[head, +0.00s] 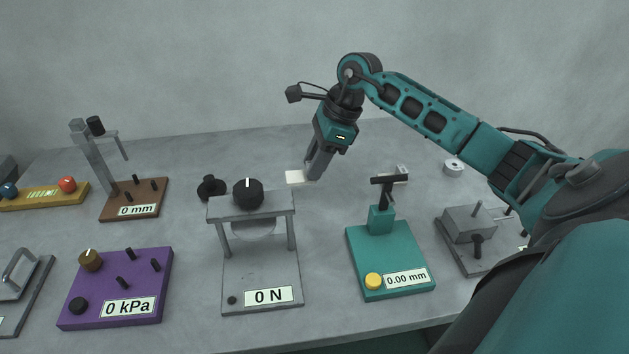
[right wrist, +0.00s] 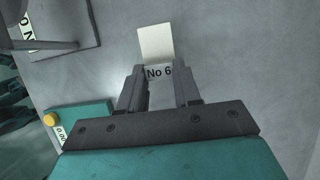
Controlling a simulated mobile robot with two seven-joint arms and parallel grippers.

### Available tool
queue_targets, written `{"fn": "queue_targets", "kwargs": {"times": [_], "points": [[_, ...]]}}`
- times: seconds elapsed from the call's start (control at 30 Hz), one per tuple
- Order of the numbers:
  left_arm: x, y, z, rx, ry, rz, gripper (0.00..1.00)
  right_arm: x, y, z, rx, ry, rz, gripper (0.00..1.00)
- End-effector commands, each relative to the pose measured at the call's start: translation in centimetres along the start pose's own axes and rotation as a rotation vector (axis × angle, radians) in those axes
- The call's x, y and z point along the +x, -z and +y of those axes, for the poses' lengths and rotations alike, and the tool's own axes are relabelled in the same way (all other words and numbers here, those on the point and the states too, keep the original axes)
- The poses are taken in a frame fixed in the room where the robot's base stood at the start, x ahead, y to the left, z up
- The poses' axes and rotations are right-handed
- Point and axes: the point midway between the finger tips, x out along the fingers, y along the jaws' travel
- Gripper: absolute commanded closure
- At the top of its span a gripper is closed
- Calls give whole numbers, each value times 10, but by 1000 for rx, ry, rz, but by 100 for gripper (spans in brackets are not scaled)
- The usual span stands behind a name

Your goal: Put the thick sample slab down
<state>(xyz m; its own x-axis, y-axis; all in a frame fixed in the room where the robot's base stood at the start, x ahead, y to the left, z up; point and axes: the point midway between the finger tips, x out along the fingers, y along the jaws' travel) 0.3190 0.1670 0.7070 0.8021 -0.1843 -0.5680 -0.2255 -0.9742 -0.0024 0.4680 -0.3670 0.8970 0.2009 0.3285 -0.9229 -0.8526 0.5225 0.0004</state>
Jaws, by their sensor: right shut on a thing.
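The sample slab is a pale flat piece, seen beside the fingertips in the head view (head: 296,177). In the right wrist view the cream slab (right wrist: 155,42) sticks out beyond the fingers, and a grey part at its near end reads "No 6". My right gripper (head: 313,177) points down over the back middle of the table and is shut on the slab; its fingers also show in the right wrist view (right wrist: 158,88). I cannot tell whether the slab touches the table. My left gripper is not in view.
The grey table (head: 330,215) has free room around the slab. In front stand a grey press marked "0 N" (head: 260,275) and a teal gauge marked "0.00 mm" (head: 382,255). A black knobbed piece (head: 210,187) lies left; a small metal block (head: 401,173) lies right.

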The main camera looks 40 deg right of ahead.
Motion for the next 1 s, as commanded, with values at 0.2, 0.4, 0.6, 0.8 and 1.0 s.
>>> {"fn": "queue_targets", "kwargs": {"times": [0.2,0.4,0.6,0.8,1.0], "points": [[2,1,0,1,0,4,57,15,6,0,0,-1,-2,96],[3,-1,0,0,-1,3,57,43,17,1,1,-3,-1,96],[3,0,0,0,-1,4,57,46,19,0,0,2,-1,96],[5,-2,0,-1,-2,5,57,50,21,0,-1,1,0,96],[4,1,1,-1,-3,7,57,49,20,0,-1,1,0,50]]}}
